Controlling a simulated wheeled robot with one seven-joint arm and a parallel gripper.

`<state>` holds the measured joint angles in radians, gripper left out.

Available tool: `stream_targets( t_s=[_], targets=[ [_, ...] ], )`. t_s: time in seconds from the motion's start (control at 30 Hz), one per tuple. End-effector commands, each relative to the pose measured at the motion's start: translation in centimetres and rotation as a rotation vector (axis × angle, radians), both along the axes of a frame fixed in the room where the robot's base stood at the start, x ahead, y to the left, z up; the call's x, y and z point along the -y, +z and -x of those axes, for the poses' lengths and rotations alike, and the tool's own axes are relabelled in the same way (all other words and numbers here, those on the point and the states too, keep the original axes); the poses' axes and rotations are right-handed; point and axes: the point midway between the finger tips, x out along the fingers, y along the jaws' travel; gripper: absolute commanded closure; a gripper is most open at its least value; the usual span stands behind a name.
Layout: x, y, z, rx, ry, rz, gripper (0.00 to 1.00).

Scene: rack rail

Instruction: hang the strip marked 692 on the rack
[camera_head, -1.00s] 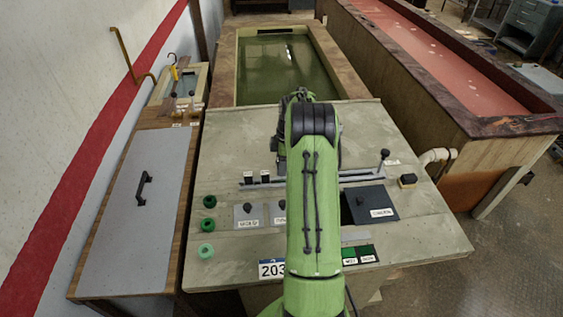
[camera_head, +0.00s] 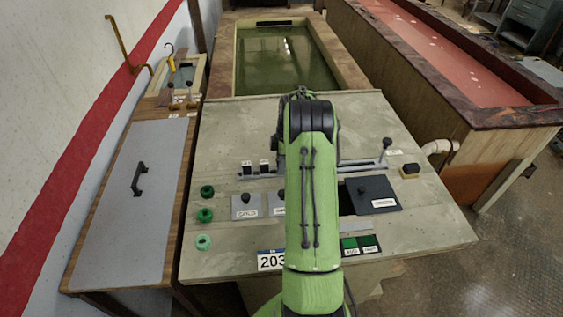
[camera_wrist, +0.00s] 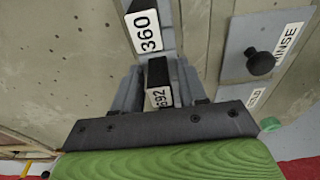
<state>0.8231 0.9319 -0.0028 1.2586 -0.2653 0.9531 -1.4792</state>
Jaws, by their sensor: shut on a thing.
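The strip marked 692 (camera_wrist: 158,97) shows in the wrist view as a dark block with a white label, between the fingers of my gripper (camera_wrist: 160,84). My gripper is shut on it. In the head view my green arm hides my gripper and the held strip. A grey rail (camera_head: 352,164), which seems to be the rack, crosses the bench top behind my arm. I cannot tell whether the held strip touches it.
Two small dark tagged pieces (camera_head: 264,167) stand at the rail's left part. A knobbed lever (camera_head: 386,146) stands at its right end. Knobbed lids, including a dark one (camera_head: 374,193), and green rings (camera_head: 205,214) are on the bench. A green-water tank (camera_head: 285,62) lies behind.

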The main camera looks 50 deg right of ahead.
Motion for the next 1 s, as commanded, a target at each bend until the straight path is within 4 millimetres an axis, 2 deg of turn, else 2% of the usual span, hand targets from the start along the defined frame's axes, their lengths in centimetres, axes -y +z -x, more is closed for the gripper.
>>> stream_targets(
  t_s=[0.67,0.7,0.9,1.0],
  targets=[
    [-0.01,-1.12,-0.01,0.000,0.000,0.000,0.80],
    [-0.01,-1.13,-0.01,0.000,0.000,0.000,0.57],
    [-0.01,-1.07,-0.01,0.000,0.000,0.000,0.28],
    [-0.01,-1.07,-0.01,0.000,0.000,0.000,0.28]
  ],
)
